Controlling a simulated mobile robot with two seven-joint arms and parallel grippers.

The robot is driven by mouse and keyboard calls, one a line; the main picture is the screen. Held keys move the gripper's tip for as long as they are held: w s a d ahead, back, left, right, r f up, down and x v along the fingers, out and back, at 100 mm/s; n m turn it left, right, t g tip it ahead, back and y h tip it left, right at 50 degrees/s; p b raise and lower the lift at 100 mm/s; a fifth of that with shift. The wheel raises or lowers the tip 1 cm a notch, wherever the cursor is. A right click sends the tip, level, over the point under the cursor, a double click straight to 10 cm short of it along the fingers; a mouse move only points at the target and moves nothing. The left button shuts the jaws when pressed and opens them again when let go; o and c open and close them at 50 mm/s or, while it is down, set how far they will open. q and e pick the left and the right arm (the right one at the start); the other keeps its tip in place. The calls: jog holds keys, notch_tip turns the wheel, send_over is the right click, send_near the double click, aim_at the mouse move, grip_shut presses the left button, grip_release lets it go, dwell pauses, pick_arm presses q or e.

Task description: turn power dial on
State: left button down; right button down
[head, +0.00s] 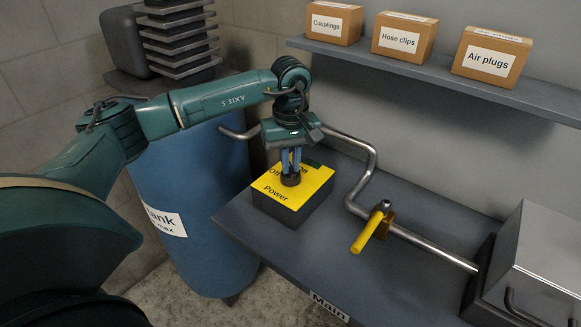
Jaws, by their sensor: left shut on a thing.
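The power box has a yellow top plate (302,200) with the words "Power", "Off" and "On" in black, and it sits on the grey bench. A small dark round dial (290,180) stands on the plate. My left gripper (291,173) points down from above, with its blue fingers shut on the dial. The fingers and wrist partly cover the "Off" and "On" labels. I cannot tell which way the dial points. My right gripper is not in view.
A metal pipe with a yellow-handled valve (371,229) runs right of the box to a grey metal case (533,262). A blue tank (195,200) stands left of the bench. Labelled cardboard boxes (403,40) sit on a shelf (440,77) above.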

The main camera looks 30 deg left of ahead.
pick_arm(q)
jog(key=m+b, duration=0.1)
jog(key=m, duration=0.1)
jog(key=shift+f+m, duration=0.1)
jog(key=shift+m, duration=0.3)
jog(key=m+b, duration=0.1)
jog(key=m, duration=0.1)
jog(key=shift+m, duration=0.4)
jog(key=m+b, duration=0.1)
jog(key=m, duration=0.2)
jog(key=shift+m+b, duration=0.4)
jog(key=shift+m, duration=0.5)
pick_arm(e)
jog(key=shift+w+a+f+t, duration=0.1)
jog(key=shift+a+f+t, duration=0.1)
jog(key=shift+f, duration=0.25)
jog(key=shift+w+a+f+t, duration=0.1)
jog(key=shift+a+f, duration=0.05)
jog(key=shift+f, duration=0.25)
pick_arm(q)
jog(key=shift+m, duration=0.3)
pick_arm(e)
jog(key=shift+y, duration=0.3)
pick_arm(q)
jog(key=shift+r, duration=0.2)
jog(key=c, duration=1.5)
grip_release()
jog(key=shift+f, duration=0.1)
